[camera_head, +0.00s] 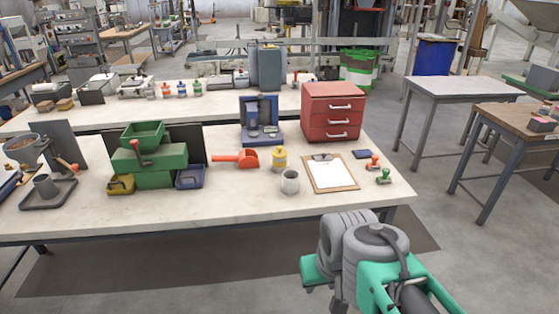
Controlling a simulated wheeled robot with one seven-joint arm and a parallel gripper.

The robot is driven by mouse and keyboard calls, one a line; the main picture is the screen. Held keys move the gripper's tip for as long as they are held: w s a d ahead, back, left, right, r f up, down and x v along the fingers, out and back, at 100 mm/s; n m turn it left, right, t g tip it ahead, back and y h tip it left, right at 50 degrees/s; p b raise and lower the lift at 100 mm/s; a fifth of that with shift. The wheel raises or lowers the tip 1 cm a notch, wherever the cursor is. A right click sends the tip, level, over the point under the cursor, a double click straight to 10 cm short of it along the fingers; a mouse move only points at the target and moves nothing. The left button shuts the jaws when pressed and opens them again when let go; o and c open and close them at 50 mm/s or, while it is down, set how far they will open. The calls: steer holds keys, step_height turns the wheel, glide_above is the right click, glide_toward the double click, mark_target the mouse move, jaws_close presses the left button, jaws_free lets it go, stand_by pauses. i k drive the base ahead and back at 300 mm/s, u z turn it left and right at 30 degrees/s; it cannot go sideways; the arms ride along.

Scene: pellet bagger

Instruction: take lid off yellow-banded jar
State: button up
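A small yellow jar (279,160) stands upright on the near table, between the orange scoop and the clipboard; a lid with a knob appears to sit on it. My folded arm shows at the lower right, in front of the near table and apart from both jars. I cannot make out my gripper's fingers.
Around the near jar are an orange scoop (238,158), a pale cup (290,182), a clipboard (331,175), a red drawer cabinet (331,112) and a blue-grey stand (261,122). Green bins (150,163) stand left. The near table's (235,209) front strip is mostly clear.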

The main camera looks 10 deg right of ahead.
mark_target(280, 153)
steer(key=u, duration=0.95)
steer(key=i, duration=1.4)
steer(key=z, duration=0.4)
